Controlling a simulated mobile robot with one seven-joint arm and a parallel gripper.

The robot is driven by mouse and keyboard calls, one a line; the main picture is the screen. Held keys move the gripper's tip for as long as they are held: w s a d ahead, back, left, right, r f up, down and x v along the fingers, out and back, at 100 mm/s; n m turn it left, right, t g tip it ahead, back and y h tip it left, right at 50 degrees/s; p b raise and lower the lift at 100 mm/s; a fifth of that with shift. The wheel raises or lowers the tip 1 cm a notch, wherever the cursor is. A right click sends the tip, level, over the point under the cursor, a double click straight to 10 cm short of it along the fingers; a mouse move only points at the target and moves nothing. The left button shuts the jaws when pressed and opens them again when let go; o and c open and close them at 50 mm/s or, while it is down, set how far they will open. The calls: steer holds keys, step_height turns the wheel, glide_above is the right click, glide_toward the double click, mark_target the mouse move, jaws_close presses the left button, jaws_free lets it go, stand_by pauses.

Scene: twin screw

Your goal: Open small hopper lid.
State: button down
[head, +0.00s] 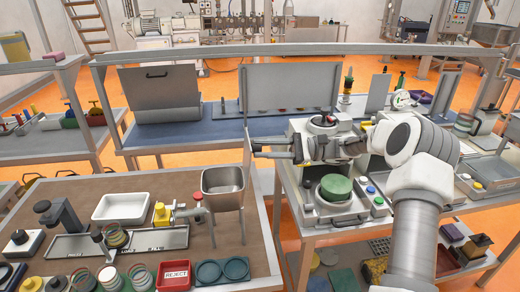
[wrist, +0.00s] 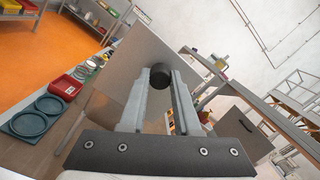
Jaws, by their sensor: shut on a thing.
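My gripper (head: 256,147) reaches left from my arm, above and to the right of the small steel hopper (head: 222,186) on the left table. In the wrist view the two fingers of my gripper (wrist: 160,75) are closed on a round black knob (wrist: 160,71). A flat grey panel (wrist: 128,62) stands tilted in that picture, directly behind the knob. It could be the lid, but I cannot tell for sure whether the knob is fixed to it. In the head view the hopper's top looks open, with no lid lying over it.
Teal rings (head: 222,270) and a red reject tray (head: 175,275) lie in front of the hopper. A white tray (head: 121,208) is to its left. A machine with a green round top (head: 337,188) stands below my arm. A tall grey board (head: 290,85) stands behind.

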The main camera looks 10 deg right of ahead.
steer(key=shift+d, duration=0.1)
stand_by(0.4)
steer(key=c, duration=0.6)
jaws_free()
steer(key=shift+f, duration=0.1)
steer(key=d+b, duration=0.1)
steer(key=d, duration=0.4)
steer(key=d+f+b, duration=0.1)
steer(key=d, duration=0.5)
steer(key=d+f, duration=0.1)
steer(key=d, duration=0.5)
steer(key=shift+d+b, duration=0.1)
steer(key=shift+b, duration=0.3)
